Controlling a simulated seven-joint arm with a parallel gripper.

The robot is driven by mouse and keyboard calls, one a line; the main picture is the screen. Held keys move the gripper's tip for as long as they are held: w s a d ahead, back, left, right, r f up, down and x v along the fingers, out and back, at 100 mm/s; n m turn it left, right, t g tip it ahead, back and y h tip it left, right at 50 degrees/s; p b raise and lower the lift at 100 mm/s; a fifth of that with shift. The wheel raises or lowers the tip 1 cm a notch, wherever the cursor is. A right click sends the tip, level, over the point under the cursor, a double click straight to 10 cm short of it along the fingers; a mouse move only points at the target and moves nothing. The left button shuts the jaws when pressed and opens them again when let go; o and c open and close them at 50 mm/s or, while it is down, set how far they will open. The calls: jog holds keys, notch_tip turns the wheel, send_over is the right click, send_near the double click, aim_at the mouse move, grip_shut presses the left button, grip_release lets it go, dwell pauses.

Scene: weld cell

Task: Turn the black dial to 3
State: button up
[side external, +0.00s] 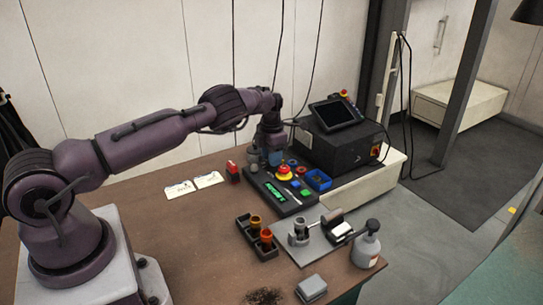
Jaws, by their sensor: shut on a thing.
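My gripper (266,162) points down at the back left corner of a black control panel (290,208) on the brown table. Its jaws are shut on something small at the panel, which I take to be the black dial. The fingers and wrist hide the dial, so its pointer and its numbers cannot be read. On the panel, a green lit display (274,193) lies in front of the gripper. A red stop button on a yellow base (284,172) sits just right of it.
A blue bin (318,180) and a black box with a screen (338,140) stand right of the panel.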

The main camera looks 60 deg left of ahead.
jog(key=o, duration=0.9)
jog(key=shift+o, duration=0.2)
notch_tip(320, 180, up, 13)
